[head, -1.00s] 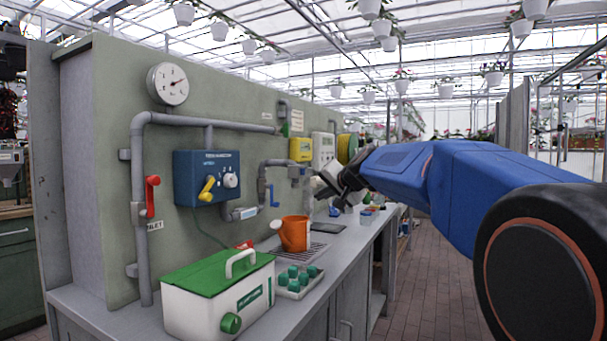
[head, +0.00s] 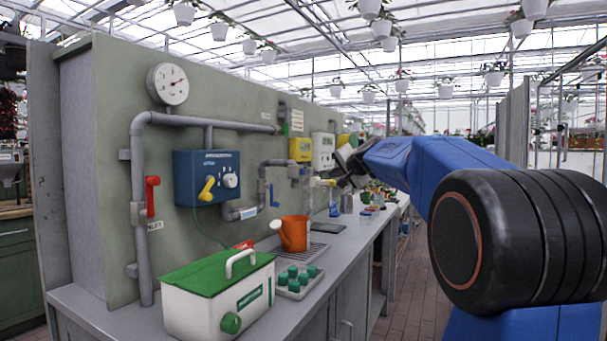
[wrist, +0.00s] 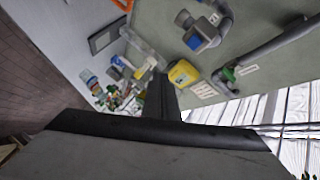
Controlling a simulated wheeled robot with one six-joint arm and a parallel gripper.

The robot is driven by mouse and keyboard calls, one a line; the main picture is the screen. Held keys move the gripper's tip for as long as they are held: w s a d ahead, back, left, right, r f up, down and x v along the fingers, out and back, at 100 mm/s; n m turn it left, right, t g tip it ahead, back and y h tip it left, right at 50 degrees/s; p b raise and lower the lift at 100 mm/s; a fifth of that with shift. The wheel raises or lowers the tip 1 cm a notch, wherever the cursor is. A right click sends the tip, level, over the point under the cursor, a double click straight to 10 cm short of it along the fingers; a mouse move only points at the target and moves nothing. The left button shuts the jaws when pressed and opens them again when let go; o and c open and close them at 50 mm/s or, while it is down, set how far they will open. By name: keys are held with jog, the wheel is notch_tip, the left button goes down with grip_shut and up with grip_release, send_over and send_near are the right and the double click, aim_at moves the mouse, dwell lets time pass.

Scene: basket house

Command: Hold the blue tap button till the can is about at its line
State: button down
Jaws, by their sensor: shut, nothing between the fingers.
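The orange watering can (head: 294,234) stands upright on a grey drip grate on the bench. Its edge shows at the top of the wrist view (wrist: 123,4). In the wrist view my dark fingers (wrist: 159,88) are together and empty, pointing toward the panel and bench.
A white box with green lid (head: 220,290) and a tray of green pots (head: 292,284) stand nearest on the bench. A blue control box (head: 207,178) and a yellow box (head: 300,150) hang on the panel. Small items crowd the bench's far end. The aisle at right is clear.

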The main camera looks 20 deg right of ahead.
aim_at(303, 172)
jog(key=w+a, duration=0.5)
jog(key=w, duration=0.1)
dwell(0.3)
jog(key=shift+w, duration=0.15)
dwell(1.9)
jog(key=shift+w+a, duration=0.2)
jog(key=shift+w, duration=0.1)
jog(key=shift+w+a, duration=0.25)
jog(key=shift+w, duration=0.05)
dwell(4.5)
